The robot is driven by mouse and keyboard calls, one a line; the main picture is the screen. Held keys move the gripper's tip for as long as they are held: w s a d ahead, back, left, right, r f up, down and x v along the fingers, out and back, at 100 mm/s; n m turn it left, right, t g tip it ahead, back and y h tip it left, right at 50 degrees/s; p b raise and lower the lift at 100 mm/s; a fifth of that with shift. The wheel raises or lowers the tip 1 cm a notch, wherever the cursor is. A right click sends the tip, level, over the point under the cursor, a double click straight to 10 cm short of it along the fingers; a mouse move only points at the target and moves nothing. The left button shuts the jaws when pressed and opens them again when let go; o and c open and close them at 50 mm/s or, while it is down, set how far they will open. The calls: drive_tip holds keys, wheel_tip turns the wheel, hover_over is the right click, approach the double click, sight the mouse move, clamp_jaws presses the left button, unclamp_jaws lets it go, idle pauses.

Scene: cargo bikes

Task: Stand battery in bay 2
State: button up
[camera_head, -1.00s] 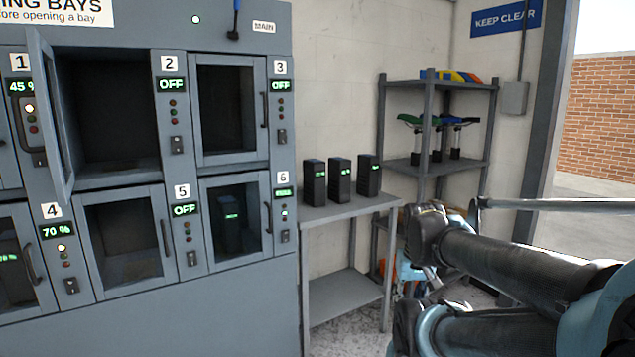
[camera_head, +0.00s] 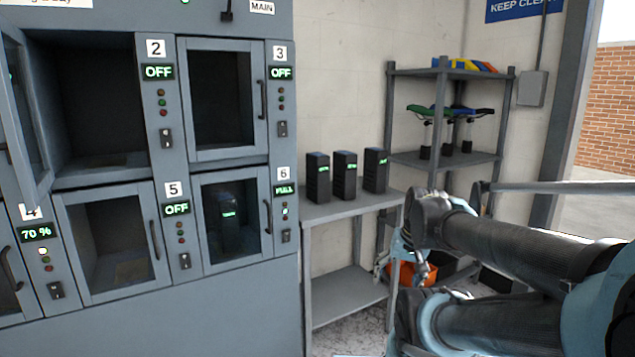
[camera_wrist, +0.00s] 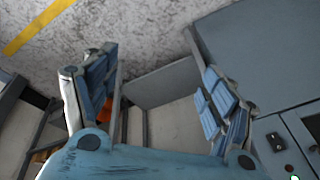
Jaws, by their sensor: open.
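Bay 2 (camera_head: 100,100) is an open, dark, seemingly empty compartment at the upper left of the head view. Its glass door (camera_head: 25,120) is swung out to the left, and its display (camera_head: 159,72) reads OFF. Three black batteries with green displays stand upright on a grey table: the left one (camera_head: 317,180), the middle one (camera_head: 344,178) and the right one (camera_head: 375,172). Which battery is meant cannot be told. My gripper (camera_wrist: 160,62) is open and empty in the wrist view, with no battery between its fingers. In the head view its fingers are mostly hidden by my arm.
The table (camera_head: 340,207) stands beside the bay cabinet (camera_head: 200,310). Bay 3 (camera_head: 222,100), bay 5 (camera_head: 110,240) and bay 6 (camera_head: 235,220) are shut; bay 6 holds a battery. A shelf rack (camera_head: 445,72) stands behind. An orange container (camera_head: 412,273) is low beside the table.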

drive_tip(key=w+a+r+m+t+y, duration=0.3)
drive_tip(key=w+a+r+m+y, duration=0.3)
drive_tip(key=w+a, duration=0.4)
drive_tip(key=m+t+y, duration=0.3)
drive_tip(key=m+t, duration=0.6)
drive_tip(key=m, duration=1.3)
approach(318, 160)
drive_tip(key=d+f, duration=0.1)
drive_tip(key=d, duration=0.2)
drive_tip(key=x, duration=1.6)
drive_tip(key=shift+w+f, duration=0.3)
drive_tip(key=shift+w, duration=0.15)
clamp_jaws()
